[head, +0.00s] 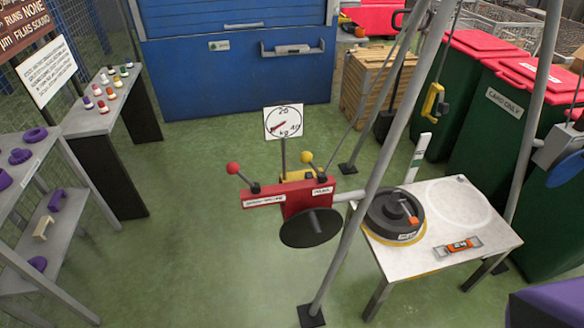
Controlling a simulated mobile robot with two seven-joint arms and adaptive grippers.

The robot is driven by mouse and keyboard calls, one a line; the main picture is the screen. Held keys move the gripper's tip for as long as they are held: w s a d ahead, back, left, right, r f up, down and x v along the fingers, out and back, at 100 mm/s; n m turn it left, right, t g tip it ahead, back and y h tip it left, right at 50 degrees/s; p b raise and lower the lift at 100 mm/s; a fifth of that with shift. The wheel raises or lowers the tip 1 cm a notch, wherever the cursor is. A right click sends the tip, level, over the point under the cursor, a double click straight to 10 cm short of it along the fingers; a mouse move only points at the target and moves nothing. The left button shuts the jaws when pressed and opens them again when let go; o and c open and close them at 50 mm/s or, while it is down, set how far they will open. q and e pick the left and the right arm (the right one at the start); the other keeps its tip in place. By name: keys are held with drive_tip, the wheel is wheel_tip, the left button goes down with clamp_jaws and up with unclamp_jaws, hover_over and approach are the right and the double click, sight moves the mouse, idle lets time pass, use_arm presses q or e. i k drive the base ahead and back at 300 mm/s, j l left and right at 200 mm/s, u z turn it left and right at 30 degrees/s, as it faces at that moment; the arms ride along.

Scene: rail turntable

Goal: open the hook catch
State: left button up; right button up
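A yellow hook (433,103) hangs on a line at the right, between the frame's grey poles and in front of a green bin. It is small in the head view, and I cannot tell whether its catch is open or shut. Neither of my grippers is in view.
A white table (395,262) at the right carries a black round weight (395,215) with an orange part and a small orange-and-white bar (458,246). Grey poles (347,240) rise beside it. A red lever unit (297,195) stands centrally.

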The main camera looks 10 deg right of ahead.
sight(443, 108)
drive_tip(key=z, duration=1.3)
